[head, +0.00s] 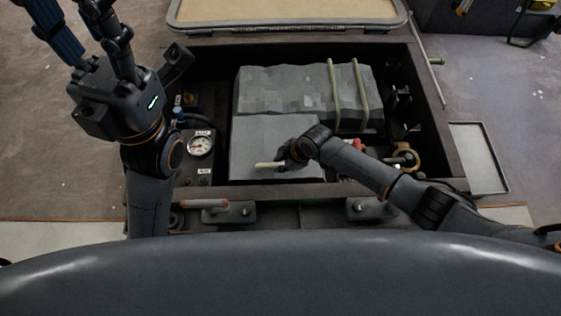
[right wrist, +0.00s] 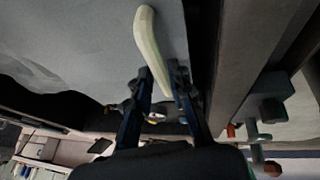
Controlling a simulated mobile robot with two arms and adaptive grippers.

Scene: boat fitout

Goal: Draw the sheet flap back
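The grey sheet (head: 310,95) lies folded in the dark open locker. Its near flap (head: 262,140) lies flat over the middle of the bay. A pale grab handle (head: 268,165) is on the flap near its front edge. It also shows in the right wrist view (right wrist: 148,40), with its lower end between my right fingertips. My right gripper (head: 286,155) reaches in from the right and appears closed around that end; the contact is partly hidden. My left gripper (head: 78,22) is raised at the upper left, its fingers spread and empty.
The dark locker frame (head: 430,105) surrounds the bay. A pressure gauge (head: 200,145) sits left of the flap. Two pale straps (head: 361,95) cross the back part of the sheet. A tan-topped lid (head: 285,10) stands at the far side. Fittings crowd the right corner.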

